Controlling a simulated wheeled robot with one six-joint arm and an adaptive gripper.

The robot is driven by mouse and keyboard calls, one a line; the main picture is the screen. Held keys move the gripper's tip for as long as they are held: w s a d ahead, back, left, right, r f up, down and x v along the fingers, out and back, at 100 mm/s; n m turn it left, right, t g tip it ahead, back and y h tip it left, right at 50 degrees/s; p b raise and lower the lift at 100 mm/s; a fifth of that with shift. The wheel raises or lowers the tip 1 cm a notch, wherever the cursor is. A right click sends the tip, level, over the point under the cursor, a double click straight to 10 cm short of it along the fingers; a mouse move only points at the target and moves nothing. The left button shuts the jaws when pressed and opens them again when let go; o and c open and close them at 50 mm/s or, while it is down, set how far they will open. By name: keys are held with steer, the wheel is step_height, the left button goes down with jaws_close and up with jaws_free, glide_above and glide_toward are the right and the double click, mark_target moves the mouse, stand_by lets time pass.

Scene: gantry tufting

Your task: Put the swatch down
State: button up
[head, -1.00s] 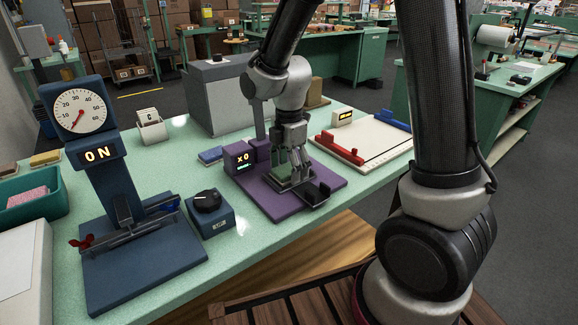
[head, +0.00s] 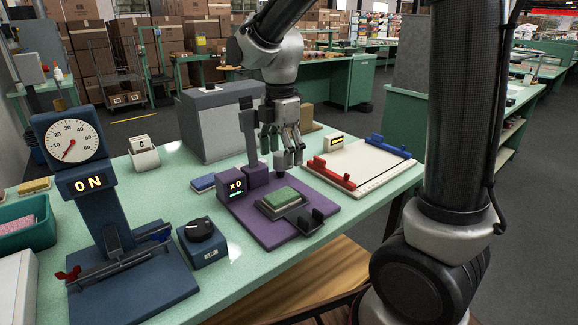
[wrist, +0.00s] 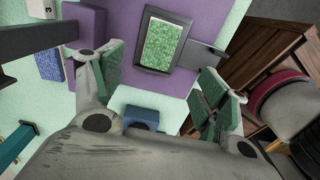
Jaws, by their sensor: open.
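The green swatch (head: 281,197) lies flat in the dark frame of the purple device (head: 253,222) on the mint table. It also shows in the wrist view (wrist: 159,44), seated inside the dark frame (wrist: 144,61). My gripper (head: 289,160) is above and behind the swatch, apart from it. In the wrist view the fingers (wrist: 160,92) are spread wide with nothing between them. The purple device has a small display (head: 235,186) reading "x0".
A white board with red and blue bars (head: 366,166) is to the right. A grey box (head: 221,124) stands behind.

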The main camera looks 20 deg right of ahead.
steer(key=s+d+r+m+t, duration=0.2)
steer(key=s+d+r+m, duration=0.1)
steer(key=s+d+m, duration=0.4)
steer(key=s+d+r+m+t, duration=0.2)
steer(key=s+d+m, duration=0.6)
steer(key=s+m, duration=0.4)
steer(key=r+m, duration=0.1)
steer(key=m, duration=0.1)
steer(key=shift+r+m, duration=0.3)
